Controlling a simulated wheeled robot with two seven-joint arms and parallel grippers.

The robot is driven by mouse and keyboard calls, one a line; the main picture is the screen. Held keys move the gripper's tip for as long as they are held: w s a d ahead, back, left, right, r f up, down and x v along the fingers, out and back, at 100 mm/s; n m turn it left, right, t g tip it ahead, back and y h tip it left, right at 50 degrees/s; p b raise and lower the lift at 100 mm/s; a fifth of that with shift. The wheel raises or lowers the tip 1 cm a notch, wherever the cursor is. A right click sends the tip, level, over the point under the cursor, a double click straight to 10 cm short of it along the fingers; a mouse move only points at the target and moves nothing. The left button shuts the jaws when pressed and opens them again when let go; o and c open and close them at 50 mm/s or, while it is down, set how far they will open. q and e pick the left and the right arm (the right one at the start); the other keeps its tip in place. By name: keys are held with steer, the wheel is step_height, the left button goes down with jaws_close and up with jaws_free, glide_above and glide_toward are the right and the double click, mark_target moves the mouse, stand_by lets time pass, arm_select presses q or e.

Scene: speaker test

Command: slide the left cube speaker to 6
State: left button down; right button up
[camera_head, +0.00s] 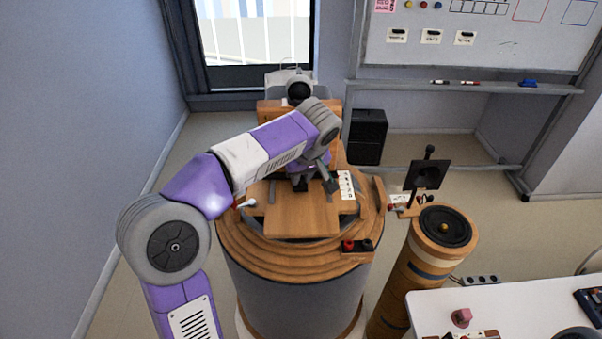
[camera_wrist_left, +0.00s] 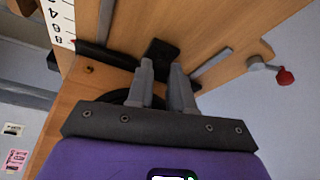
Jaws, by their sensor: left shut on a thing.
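A white number scale (camera_head: 346,186) stands right of the gripper and also shows in the left wrist view (camera_wrist_left: 60,18). I cannot read the setting. My right gripper is not in view.
A lever with a red tip (camera_wrist_left: 285,77) juts out beside the wood. A red and black knob block (camera_head: 357,247) sits at the drum's front right edge. A wooden column with a round speaker (camera_head: 443,227) stands to the right, near a white table (camera_head: 500,305).

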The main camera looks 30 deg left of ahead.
arm_select(q)
steer(key=shift+s+d, duration=0.25)
steer(key=shift+s, duration=0.2)
steer(key=c, duration=1)
jaws_free()
steer(key=shift+r, duration=0.1)
steer(key=p+v, duration=0.1)
steer(key=v, duration=0.6)
steer(key=shift+r, duration=0.2)
steer(key=shift+d, duration=0.1)
